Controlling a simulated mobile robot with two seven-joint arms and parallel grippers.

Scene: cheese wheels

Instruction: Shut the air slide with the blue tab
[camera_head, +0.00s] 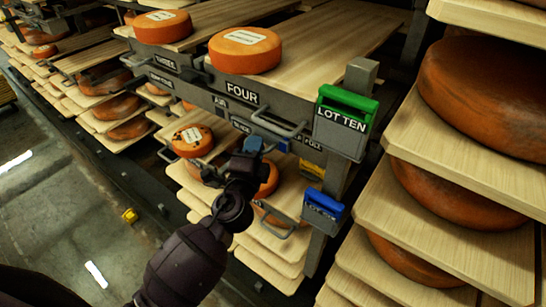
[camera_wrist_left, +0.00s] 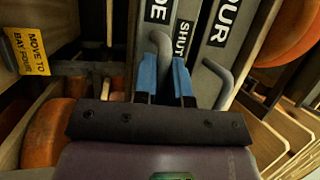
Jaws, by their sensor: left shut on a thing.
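The air slide (camera_head: 231,124) is a grey bar front under the shelf marked FOUR, and a SHUT label on it shows in the left wrist view (camera_wrist_left: 183,38). My left gripper (camera_head: 253,145) reaches up to it from below. In the left wrist view my left gripper (camera_wrist_left: 165,80) is shut on a grey bent handle (camera_wrist_left: 160,48), with blue pieces on both sides of it. How far the slide stands out is hidden behind the gripper. My right gripper is not in view.
Another grey handle (camera_head: 280,128) sits close above my gripper. A green LOT TEN box (camera_head: 346,110) and a blue box (camera_head: 323,206) hang on the post at right. Orange cheese wheels (camera_head: 245,50) lie on wooden shelves around. The aisle floor (camera_head: 60,200) is open at left.

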